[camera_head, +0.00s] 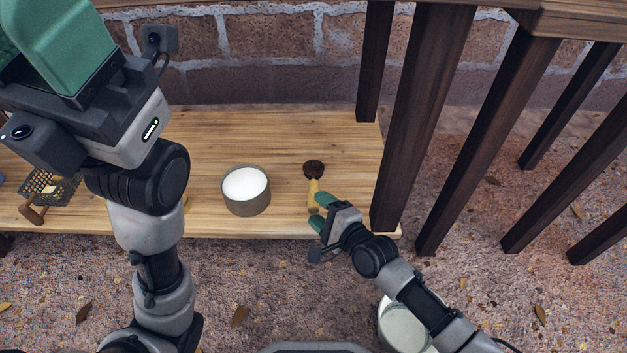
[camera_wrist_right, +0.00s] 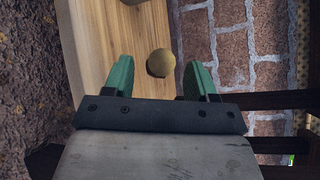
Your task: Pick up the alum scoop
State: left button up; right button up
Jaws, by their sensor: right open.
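The alum scoop (camera_head: 313,188) lies on the wooden bench, right of a pot of white powder. It has a dark round head at the back and a yellowish handle pointing to the front. My right gripper (camera_head: 320,211) is open at the handle's front end. The scoop's head is not clear there. My left gripper (camera_head: 62,42) is raised at the upper left, close to the camera; its finger opening is not clear.
The pot of white powder (camera_head: 246,190) stands on the bench (camera_head: 200,135). A mesh basket (camera_head: 48,186) and a wooden-handled item (camera_head: 33,213) lie at the left. Dark wooden posts (camera_head: 415,110) stand close on the right. A metal bucket (camera_head: 402,330) is on the ground.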

aim_at(313, 187)
jog(key=shift+b+x, duration=0.5)
jog(key=shift+x, duration=0.85)
jog(key=shift+c, duration=0.5)
grip_shut()
